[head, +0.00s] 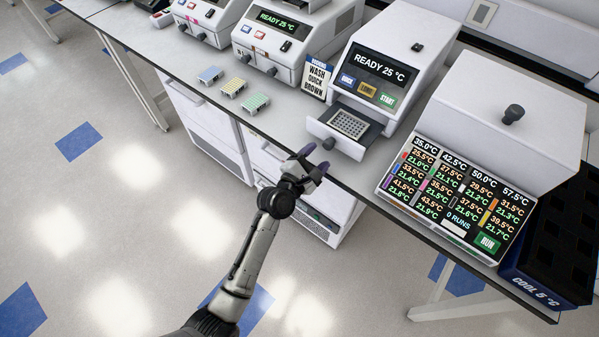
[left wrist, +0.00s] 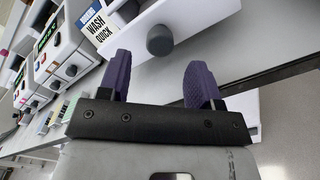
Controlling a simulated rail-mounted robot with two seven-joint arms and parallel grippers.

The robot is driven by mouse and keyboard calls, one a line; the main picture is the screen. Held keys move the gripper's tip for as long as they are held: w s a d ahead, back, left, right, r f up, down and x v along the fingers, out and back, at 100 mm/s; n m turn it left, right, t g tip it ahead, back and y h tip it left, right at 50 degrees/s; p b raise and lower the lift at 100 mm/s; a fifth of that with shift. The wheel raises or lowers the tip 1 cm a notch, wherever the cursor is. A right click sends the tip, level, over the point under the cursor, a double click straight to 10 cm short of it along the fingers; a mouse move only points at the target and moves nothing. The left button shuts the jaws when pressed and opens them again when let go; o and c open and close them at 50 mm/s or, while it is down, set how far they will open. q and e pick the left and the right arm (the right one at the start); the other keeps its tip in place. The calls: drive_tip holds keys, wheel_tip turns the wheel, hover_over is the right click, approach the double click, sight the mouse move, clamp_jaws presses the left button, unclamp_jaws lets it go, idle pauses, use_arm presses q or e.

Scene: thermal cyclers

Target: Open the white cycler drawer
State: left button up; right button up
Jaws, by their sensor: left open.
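The white cycler (head: 385,70) stands on the bench with its screen reading READY 25 °C. Its drawer (head: 318,127) is pulled out toward the bench's front edge, and a block with a grid of wells (head: 350,124) shows inside. A dark round knob (head: 328,143) sits on the drawer front; it also shows in the left wrist view (left wrist: 160,40). My left gripper (head: 312,160) is open and empty, just in front of the knob and apart from it. Its purple fingers (left wrist: 156,80) point toward the drawer front. My right gripper is not in view.
A sign (head: 317,77) stands left of the cycler. Several small coloured plates (head: 233,87) lie further left, before other cyclers (head: 275,45). A large box with a screen (head: 450,195) stands to the right, beside a dark cool rack (head: 555,245).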

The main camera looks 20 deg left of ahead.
use_arm(q)
drive_tip(key=v, duration=0.8)
drive_tip(key=shift+s+p, duration=0.2)
drive_tip(key=shift+p, duration=0.15)
drive_tip(key=shift+a, duration=0.1)
wheel_tip(320, 180, down, 4)
drive_tip(key=s+d+m+g+h, duration=0.25)
drive_tip(key=m+g, duration=0.25)
drive_tip(key=m, duration=0.9)
drive_tip(key=s+a+f+m+g+y, duration=0.2)
drive_tip(key=s+a+m+g, duration=0.15)
drive_tip(key=s, duration=0.55)
drive_tip(key=s+a+f+m+g+y, duration=0.25)
drive_tip(key=s+m, duration=0.25)
drive_tip(key=s, duration=0.5)
drive_tip(key=s+a+f+m+g+y, duration=0.1)
drive_tip(key=s+a+m+g+y, duration=0.2)
drive_tip(key=s, duration=0.6)
wheel_tip(320, 180, up, 30)
drive_tip(key=d+p, duration=0.1)
drive_tip(key=p, duration=2.9)
drive_tip(key=shift+w+r+h+p, duration=0.15)
drive_tip(key=shift+r+h+p, duration=0.1)
drive_tip(key=shift+h+p, duration=0.1)
